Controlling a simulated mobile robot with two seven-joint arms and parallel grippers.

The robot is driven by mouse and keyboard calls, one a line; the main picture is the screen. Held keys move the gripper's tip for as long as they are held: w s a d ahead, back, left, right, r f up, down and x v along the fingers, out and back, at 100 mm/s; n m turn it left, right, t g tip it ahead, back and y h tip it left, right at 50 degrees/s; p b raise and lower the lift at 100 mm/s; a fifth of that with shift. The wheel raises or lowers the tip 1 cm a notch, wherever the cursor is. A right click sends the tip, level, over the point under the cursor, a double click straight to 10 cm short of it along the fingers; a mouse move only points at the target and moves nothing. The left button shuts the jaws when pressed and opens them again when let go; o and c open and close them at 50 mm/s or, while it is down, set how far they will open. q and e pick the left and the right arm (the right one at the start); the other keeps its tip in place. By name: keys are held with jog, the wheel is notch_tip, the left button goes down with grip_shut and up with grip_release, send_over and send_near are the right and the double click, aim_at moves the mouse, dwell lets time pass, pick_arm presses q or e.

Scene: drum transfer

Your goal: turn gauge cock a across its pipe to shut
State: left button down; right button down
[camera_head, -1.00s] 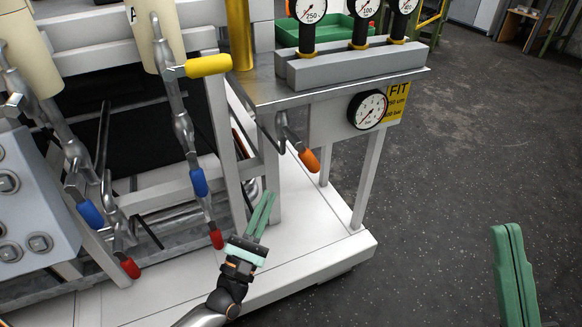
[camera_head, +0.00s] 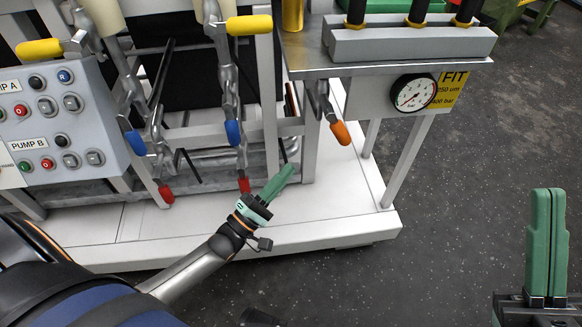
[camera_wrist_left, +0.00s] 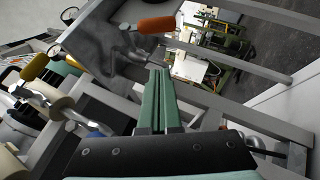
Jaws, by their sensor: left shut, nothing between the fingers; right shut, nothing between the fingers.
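No label for gauge cock a is readable, so I cannot tell which handle is its own. Lever handles hang on the pipes: two blue (camera_head: 233,132) (camera_head: 135,142), two red (camera_head: 244,184) (camera_head: 166,193), and an orange one (camera_head: 341,133) below the gauge shelf, tilted down to the right. Two yellow handles (camera_head: 249,25) (camera_head: 40,48) lie roughly level higher up. My left gripper (camera_head: 290,168) is shut and empty, between the right red handle and the orange one, touching neither. In the left wrist view, the orange handle (camera_wrist_left: 157,24) shows beyond the shut fingers (camera_wrist_left: 160,78). My right gripper (camera_head: 547,194) is shut and empty at far right.
A grey panel (camera_head: 60,115) with PUMP A and PUMP B buttons stands at the left. A round gauge (camera_head: 414,94) sits under the metal shelf (camera_head: 310,55). White legs stand around the base (camera_head: 340,205). The dark floor (camera_head: 470,210) at the right is open.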

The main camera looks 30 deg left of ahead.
aim_at(338, 129)
pick_arm(q)
jog(key=w+d+r+b, duration=0.1)
jog(key=w+d+r, duration=0.4)
jog(key=w, duration=0.3)
jog(key=shift+d, duration=0.3)
jog(key=shift+f+b, duration=0.1)
jog(key=shift+b, duration=0.2)
jog(key=shift+w+d+n+t+b, duration=0.2)
jog(key=shift+n+t+b, duration=0.1)
jog(key=shift+n+b, duration=0.15)
jog(key=shift+y, duration=0.3)
